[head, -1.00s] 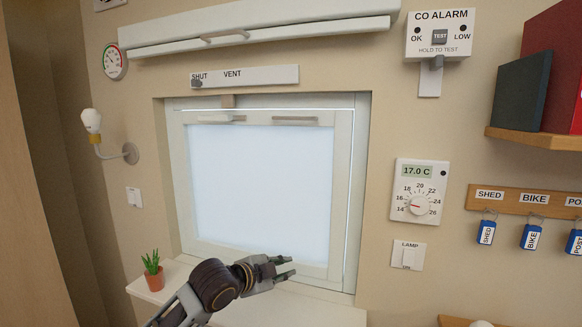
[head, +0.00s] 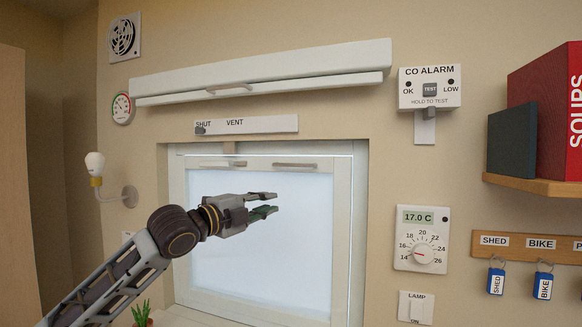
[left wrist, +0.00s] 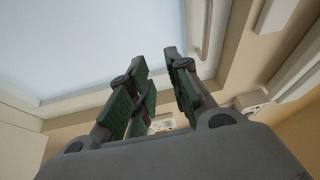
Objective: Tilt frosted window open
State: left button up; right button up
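The frosted window (head: 300,240) is a pale, bright pane in a white frame, set in a wall recess; it looks closed. A bar handle (head: 295,165) sits at the right of its top rail, and a smaller fitting (head: 216,164) sits left of it. My left gripper (head: 277,203) is in front of the upper pane, below the handle, fingers apart and empty. In the left wrist view the open fingers (left wrist: 156,62) show against the pane and frame. My right gripper is not in view.
A long white box with a flap (head: 260,75) spans the wall above. A lamp (head: 96,165) is at left and a potted plant (head: 141,312) at the bottom. At right are a CO alarm (head: 429,88), thermostat (head: 421,240), lamp switch (head: 415,307), shelf (head: 540,186) and key rack (head: 512,247).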

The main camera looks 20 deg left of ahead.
pick_arm(q)
jog(key=m+t, duration=0.1)
send_near(290, 166)
jog(key=a+v, duration=0.1)
jog(key=v, duration=0.2)
jog(key=shift+d+f+h, duration=0.1)
jog(key=shift+d+h, duration=0.1)
jog(key=shift+h, duration=0.2)
jog(key=shift+w, duration=0.2)
jog(key=shift+p+x, duration=2.5)
jog(key=shift+x, duration=4.05)
jog(key=shift+w+d, duration=0.15)
jog(key=shift+w, duration=0.05)
grip_shut()
